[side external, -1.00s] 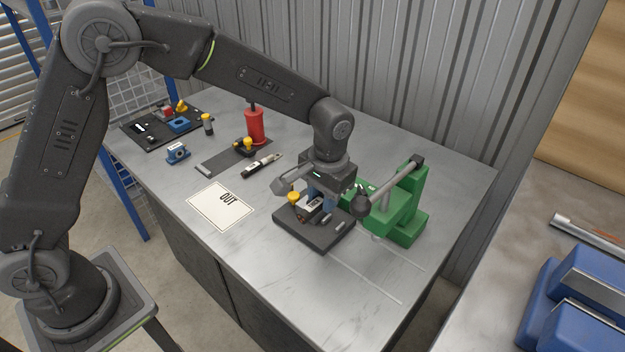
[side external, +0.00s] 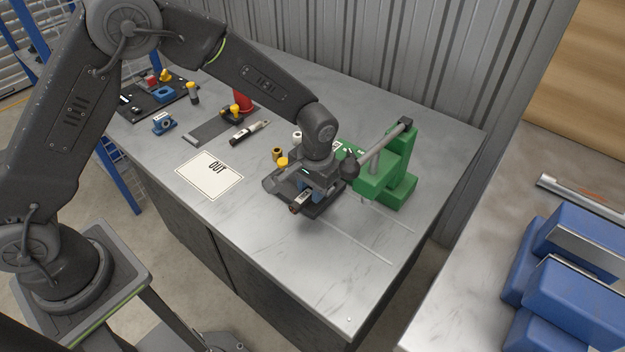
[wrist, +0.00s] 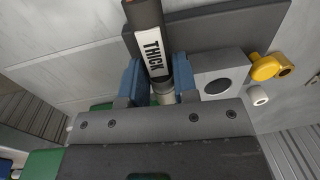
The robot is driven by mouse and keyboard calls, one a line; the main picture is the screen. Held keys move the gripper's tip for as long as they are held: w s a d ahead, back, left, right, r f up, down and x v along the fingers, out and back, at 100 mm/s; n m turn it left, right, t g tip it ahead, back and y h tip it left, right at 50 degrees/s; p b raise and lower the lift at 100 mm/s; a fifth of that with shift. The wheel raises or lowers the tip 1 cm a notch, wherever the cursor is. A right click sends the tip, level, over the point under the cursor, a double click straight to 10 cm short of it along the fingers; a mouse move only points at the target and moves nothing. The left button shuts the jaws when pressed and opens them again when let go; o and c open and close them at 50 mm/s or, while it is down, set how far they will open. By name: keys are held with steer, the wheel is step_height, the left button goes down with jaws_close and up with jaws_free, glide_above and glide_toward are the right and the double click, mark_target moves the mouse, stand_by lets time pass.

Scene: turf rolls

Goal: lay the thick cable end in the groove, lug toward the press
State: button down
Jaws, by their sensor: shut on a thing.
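My gripper (side external: 312,190) is shut on the thick cable end (side external: 303,198), low over the dark base plate (side external: 328,206). In the wrist view the blue fingers (wrist: 158,82) close on its lower part. The cable end (wrist: 151,45) shows a dark sleeve, a white THICK label and a pale metal part at the fingers. The dark sleeve points to the front left in the side view, away from the green press (side external: 385,180). The groove is hidden by my gripper, so I cannot tell whether the cable touches it.
A yellow knob (side external: 283,162) stands close left of my gripper, with a grey block (wrist: 218,80) near the right finger in the wrist view. The OUT card (side external: 210,175) lies left. A black tray (side external: 150,97) is at the far left. The front tabletop is clear.

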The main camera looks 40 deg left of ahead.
steer(key=shift+f, duration=0.6)
stand_by(0.6)
steer(key=c, duration=0.9)
jaws_free()
steer(key=shift+c, duration=0.2)
steer(key=shift+o, duration=0.7)
steer(key=shift+a, duration=0.1)
steer(key=shift+r, duration=0.1)
step_height(320, 180, up, 14)
steer(key=d+f, duration=0.1)
steer(key=s+a+r+t, duration=0.3)
steer(key=s+a+r, duration=0.5)
steer(key=s+r, duration=0.3)
steer(key=s+a+r+t, duration=0.1)
steer(key=s+a, duration=0.3)
steer(key=s, duration=0.7)
steer(key=shift+s+a+t+h, duration=0.25)
steer(key=shift+s+t+h, duration=0.15)
steer(key=shift+t, duration=0.4)
